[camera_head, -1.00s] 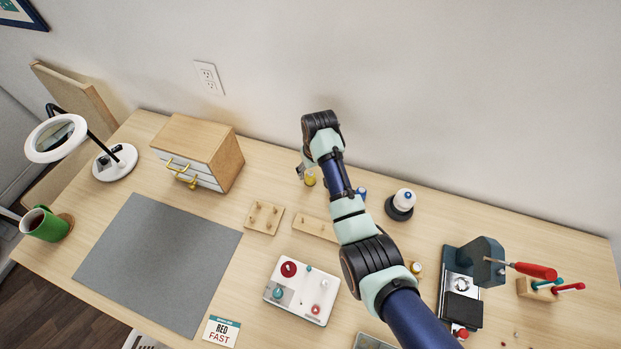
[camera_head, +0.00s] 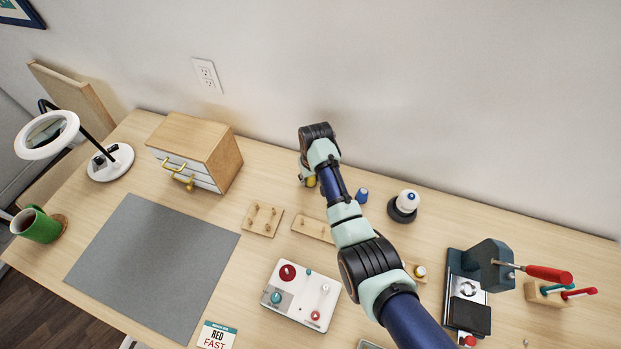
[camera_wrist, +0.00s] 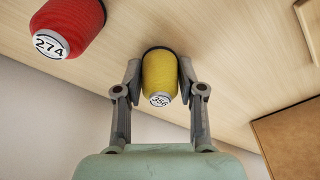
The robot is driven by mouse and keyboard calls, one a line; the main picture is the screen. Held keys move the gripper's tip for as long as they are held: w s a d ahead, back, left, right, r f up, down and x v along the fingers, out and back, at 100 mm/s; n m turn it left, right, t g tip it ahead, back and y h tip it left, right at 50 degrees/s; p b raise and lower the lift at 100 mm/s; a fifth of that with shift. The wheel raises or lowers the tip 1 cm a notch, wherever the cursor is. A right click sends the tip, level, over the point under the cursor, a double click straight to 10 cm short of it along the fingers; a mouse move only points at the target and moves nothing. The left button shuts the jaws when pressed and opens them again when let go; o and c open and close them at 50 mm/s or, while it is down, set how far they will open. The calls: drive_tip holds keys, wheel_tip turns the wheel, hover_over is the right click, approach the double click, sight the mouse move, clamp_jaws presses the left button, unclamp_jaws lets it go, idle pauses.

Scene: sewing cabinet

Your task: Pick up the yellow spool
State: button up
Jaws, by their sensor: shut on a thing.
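The yellow spool (camera_wrist: 160,75) stands between the two fingers of my gripper (camera_wrist: 160,80) in the wrist view. Both fingers press against its sides, and its white end with a printed number faces the camera. In the head view only a small part of the yellow spool (camera_head: 311,181) shows below my wrist, near the back of the table. My gripper is mostly hidden behind my arm there. I cannot tell whether the spool is off the table.
A wooden drawer cabinet (camera_head: 195,150) stands left of my gripper. A blue spool (camera_head: 361,195) and a white cone on a dark base (camera_head: 405,205) are to the right. Pegged boards (camera_head: 262,219) lie in front.

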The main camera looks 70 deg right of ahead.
wheel_tip(320, 180, up, 20)
drive_tip(key=p, duration=0.6)
